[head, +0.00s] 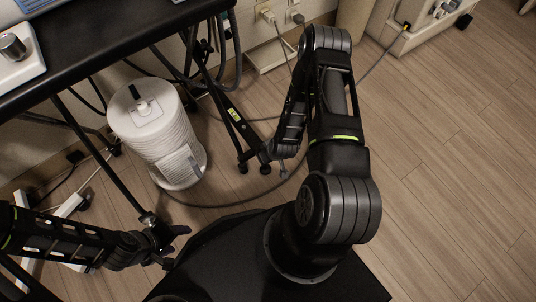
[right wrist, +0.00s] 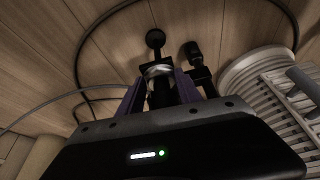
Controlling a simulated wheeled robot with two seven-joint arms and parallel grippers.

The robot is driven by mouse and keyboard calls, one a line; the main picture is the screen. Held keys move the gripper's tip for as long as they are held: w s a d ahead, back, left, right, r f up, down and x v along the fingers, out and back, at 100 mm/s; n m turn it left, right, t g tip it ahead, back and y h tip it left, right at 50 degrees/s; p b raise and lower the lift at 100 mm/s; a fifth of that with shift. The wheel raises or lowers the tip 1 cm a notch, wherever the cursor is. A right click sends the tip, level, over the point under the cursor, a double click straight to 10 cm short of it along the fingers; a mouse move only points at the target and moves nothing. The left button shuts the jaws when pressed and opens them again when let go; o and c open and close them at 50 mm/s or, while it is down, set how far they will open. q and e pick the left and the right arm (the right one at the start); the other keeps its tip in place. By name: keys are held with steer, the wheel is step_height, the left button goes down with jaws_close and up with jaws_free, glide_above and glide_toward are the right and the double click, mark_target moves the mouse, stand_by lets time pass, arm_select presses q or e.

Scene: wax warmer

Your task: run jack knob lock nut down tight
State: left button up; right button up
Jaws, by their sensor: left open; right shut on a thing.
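In the right wrist view my right gripper (right wrist: 160,84) is shut, its two fingers on either side of a silver ring-like piece (right wrist: 158,70). This may be the lock nut; its threads and seating are too small and dark to tell. A black round knob-like end (right wrist: 155,38) shows just beyond it, and a second black fitting (right wrist: 193,54) stands to the right. In the head view the right arm bends down toward the black stand's feet (head: 266,166), and its fingertips are hard to make out. My left gripper (head: 178,247) is open and empty at lower left.
A white ribbed appliance (head: 158,130) stands on the floor beside the stand. A black table (head: 95,45) spans the upper left. Cables run over the floor, and a white power strip (head: 66,205) lies at left.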

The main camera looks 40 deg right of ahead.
steer(key=shift+w, duration=0.1)
steer(key=o, duration=1.4)
steer(key=shift+r, duration=0.1)
steer(key=p+v, duration=0.2)
steer(key=v, duration=0.5)
steer(key=shift+s+r+p, duration=0.25)
steer(key=shift+r+p, duration=0.05)
steer(key=shift+p, duration=0.1)
